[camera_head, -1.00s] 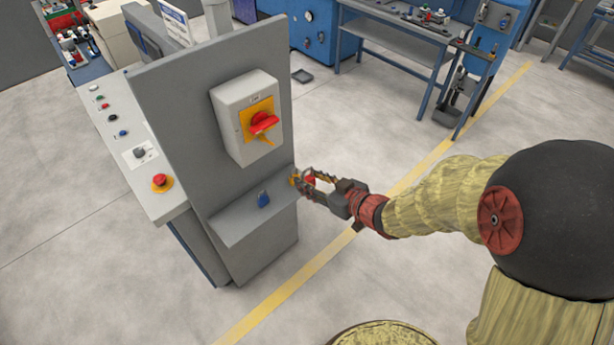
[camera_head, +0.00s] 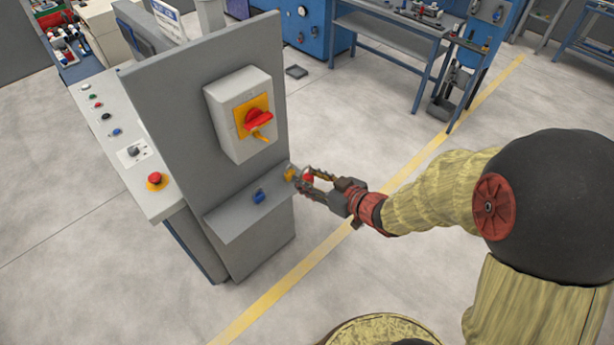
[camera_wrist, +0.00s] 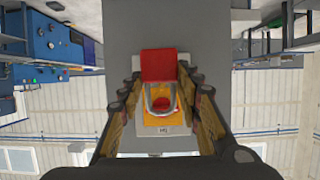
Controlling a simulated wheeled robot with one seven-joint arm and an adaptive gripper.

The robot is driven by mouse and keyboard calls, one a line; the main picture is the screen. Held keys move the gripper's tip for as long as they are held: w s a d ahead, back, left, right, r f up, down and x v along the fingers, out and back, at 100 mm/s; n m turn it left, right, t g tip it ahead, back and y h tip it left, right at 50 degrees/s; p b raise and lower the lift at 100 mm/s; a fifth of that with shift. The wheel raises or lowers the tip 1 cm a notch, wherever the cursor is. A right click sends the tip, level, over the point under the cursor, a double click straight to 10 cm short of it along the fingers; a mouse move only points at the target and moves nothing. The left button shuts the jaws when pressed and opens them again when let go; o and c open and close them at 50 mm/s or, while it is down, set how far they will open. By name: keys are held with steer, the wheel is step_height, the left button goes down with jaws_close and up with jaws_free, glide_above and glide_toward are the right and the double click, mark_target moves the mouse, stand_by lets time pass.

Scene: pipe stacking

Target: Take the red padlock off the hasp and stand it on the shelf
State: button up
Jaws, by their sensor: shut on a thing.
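The red padlock (camera_head: 308,177) is between the fingers of my gripper (camera_head: 306,180), which is shut on it. In the wrist view its red body (camera_wrist: 158,65) and metal shackle (camera_wrist: 160,98) show clearly between the two fingers (camera_wrist: 160,92). The padlock is apart from the grey switch box (camera_head: 240,113), which has a yellow plate and hasp (camera_head: 262,135) and a red knob. My gripper is below and right of that box, by the right end of the grey shelf (camera_head: 228,222). Whether the padlock touches the shelf cannot be told.
A blue padlock (camera_head: 258,196) stands on the shelf's middle. A small yellow thing (camera_head: 290,174) shows at the shelf's right end, partly by my fingertips. The upright grey panel (camera_head: 190,110) rises behind the shelf. The shelf's left part is bare.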

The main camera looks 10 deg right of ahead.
steer(key=s+d+p, duration=0.2)
steer(key=s+d, duration=0.1)
steer(key=s, duration=0.2)
steer(key=shift+s+d, duration=0.15)
steer(key=shift+d, duration=0.1)
stand_by(0.8)
steer(key=shift+f, duration=0.15)
